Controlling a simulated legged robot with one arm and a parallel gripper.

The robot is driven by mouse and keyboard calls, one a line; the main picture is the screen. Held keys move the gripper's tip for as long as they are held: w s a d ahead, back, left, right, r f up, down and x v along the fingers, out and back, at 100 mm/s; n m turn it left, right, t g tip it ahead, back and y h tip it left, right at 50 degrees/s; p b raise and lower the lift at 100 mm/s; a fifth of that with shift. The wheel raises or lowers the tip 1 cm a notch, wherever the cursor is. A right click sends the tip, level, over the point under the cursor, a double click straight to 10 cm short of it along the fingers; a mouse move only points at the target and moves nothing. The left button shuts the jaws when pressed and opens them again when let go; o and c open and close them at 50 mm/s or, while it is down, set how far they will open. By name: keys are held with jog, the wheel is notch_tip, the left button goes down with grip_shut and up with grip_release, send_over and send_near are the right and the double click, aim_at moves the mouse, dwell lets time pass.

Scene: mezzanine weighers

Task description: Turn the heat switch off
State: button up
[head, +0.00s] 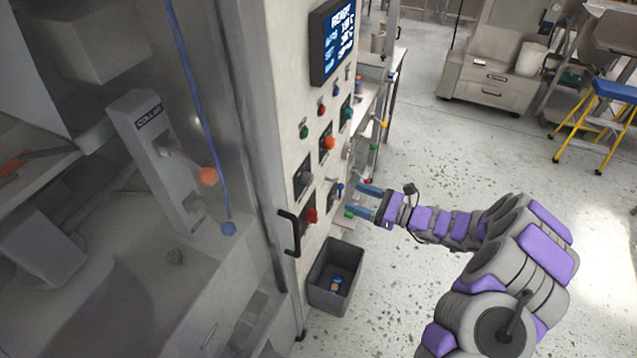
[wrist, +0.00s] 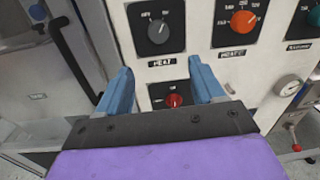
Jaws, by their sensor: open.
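The heat switch (wrist: 157,31) is a grey rotary knob on a dark square plate, above a label that reads HEAT, in the wrist view. Its pointer seems to lean up and right; the small position marks are hard to read. In the head view the grey knob (head: 305,178) is on the pale control panel. My gripper (head: 358,199) is open and empty, in front of the panel at its right. In the wrist view my gripper's fingers (wrist: 160,78) are apart below the grey knob, with a red knob (wrist: 174,100) showing between them. I see no contact with the switch.
An orange knob (wrist: 243,21) is right of the grey one. A black door handle (head: 291,232) sticks out left of the knobs. A display (head: 332,40) reads READY above. A dark bin (head: 334,277) stands below. The speckled floor (head: 450,130) at right has free room.

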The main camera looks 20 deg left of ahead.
aim_at(311, 182)
jog(key=a, duration=0.4)
jog(key=w+a, duration=0.1)
jog(key=a, duration=0.8)
jog(key=shift+w, duration=0.3)
jog(key=c, duration=1.1)
jog(key=shift+o, duration=0.2)
